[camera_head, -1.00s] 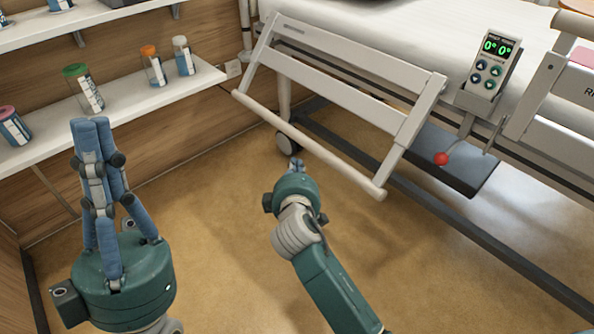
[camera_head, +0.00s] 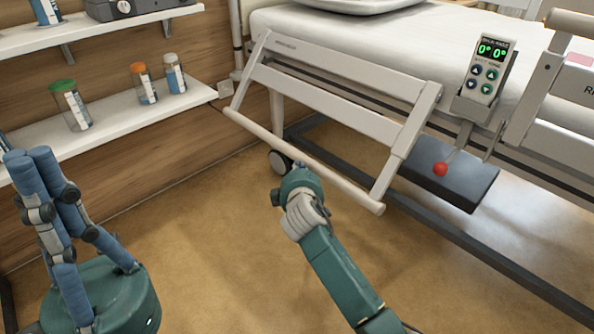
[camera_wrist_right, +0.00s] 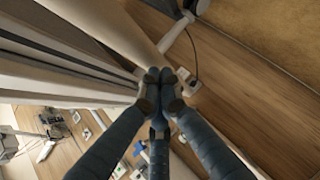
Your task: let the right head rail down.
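A light grey side rail (camera_head: 345,68) with a beige tubular bar (camera_head: 325,172) leans outward and low from the bed's near side; its small lettering is unreadable. Another rail panel (camera_head: 553,80) stands at the right edge, its label cut off after "R". A red knob (camera_head: 440,169) on a thin lever sits below the bed frame between them. My right gripper, seen in the right wrist view (camera_wrist_right: 156,76), has its fingertips together and holds nothing visible. A pale bar (camera_wrist_right: 110,25) passes close beside them; contact is unclear. In the head view its fingers are hidden. My left gripper (camera_head: 32,162) is shut and empty, pointing up at the left.
A handset (camera_head: 487,75) with green digits hangs on the bed. A wall shelf (camera_head: 120,122) with several capped bottles is at the left, near my left gripper. A dark grey bed base (camera_head: 450,180) lies low beneath the knob. The floor in front is clear.

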